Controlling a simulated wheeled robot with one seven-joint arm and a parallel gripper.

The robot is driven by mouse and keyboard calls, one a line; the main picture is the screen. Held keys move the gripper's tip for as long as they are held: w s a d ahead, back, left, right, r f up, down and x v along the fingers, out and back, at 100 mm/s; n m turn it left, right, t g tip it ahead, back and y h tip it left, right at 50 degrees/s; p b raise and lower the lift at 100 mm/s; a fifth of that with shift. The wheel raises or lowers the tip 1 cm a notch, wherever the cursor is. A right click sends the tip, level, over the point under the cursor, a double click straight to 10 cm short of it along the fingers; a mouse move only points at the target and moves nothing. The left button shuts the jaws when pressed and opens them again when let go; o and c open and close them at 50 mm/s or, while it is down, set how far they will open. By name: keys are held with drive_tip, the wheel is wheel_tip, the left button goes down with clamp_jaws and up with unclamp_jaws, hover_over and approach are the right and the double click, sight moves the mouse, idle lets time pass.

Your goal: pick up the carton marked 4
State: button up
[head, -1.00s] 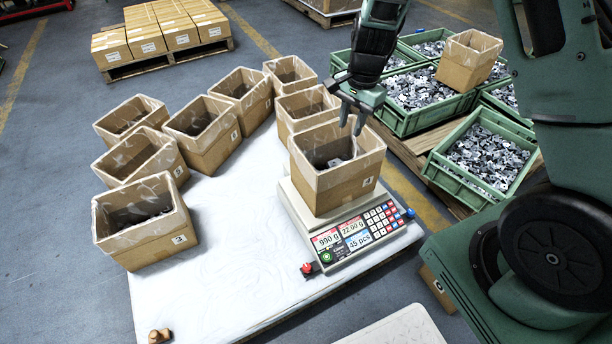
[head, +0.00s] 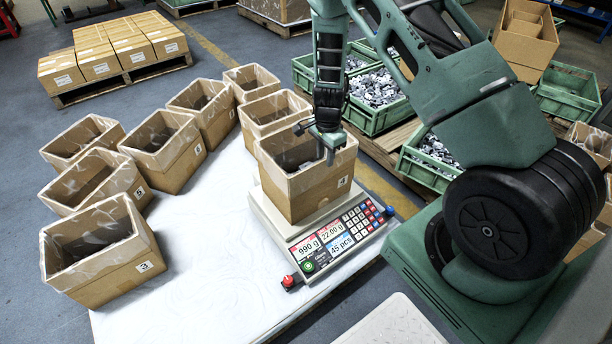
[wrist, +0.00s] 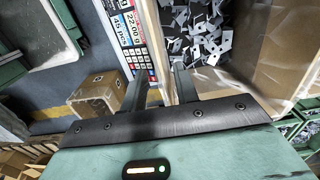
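An open cardboard carton (head: 312,190) with a clear liner stands upright on the counting scale (head: 335,232). My gripper (head: 316,143) is at this carton's rim, pointing down. In the wrist view my gripper (wrist: 158,88) is open, its two fingers apart on either side of the carton's wall (wrist: 152,45). Grey stamped parts (wrist: 200,35) lie inside the carton. The scale reads 990 g, 22.00 g and 45 pcs.
A carton marked 3 (head: 100,262) stands at the table's front left. Several more open cartons stand behind it, one (head: 272,112) close behind the scale. Green crates (head: 378,108) of parts stand right of the table. The white table's front left (head: 190,290) is clear.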

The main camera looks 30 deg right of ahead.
wheel_tip(320, 180, down, 6)
drive_tip(key=shift+w+d+r+b, duration=0.1)
drive_tip(key=shift+d+b, duration=0.05)
drive_tip(key=shift+b, duration=0.8)
clamp_jaws()
drive_tip(key=shift+r, duration=0.1)
idle(0.6)
